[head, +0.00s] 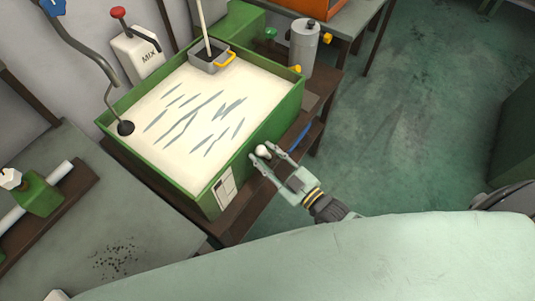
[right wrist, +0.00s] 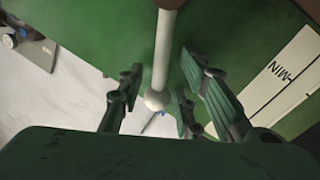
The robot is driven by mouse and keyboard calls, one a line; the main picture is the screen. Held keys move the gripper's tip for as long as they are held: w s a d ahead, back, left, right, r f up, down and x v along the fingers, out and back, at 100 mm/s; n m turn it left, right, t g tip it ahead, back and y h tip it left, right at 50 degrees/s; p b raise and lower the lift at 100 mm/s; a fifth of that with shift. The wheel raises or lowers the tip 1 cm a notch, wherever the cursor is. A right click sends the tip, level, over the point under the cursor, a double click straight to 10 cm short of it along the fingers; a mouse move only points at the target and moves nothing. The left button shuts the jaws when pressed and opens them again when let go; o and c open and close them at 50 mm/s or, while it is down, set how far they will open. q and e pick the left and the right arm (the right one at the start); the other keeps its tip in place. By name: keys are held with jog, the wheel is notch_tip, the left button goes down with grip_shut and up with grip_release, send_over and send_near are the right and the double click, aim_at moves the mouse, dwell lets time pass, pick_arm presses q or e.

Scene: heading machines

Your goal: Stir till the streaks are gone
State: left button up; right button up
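A green tank (head: 262,132) holds cream liquid (head: 180,147) with several grey-green streaks across its surface. A white ball-ended rod (right wrist: 162,55) sticks out from the tank's green side; its ball (head: 263,152) shows at the tank's right side in the head view. My right gripper (head: 267,152) is open around the ball end. In the right wrist view its fingers (right wrist: 157,95) stand on either side of the rod, with gaps visible. A white box marked MIX (head: 137,55) with a red-knobbed lever (head: 118,13) stands behind the tank. My left gripper is not in view.
A grey container (head: 212,60) with a yellow handle and a white rod sits at the tank's back corner. A grey cylinder (head: 303,48) stands behind right. A bent grey rod (head: 100,62) reaches the tank's left corner. Green floor (head: 410,110) at right is clear.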

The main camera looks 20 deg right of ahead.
grip_shut()
dwell(0.4)
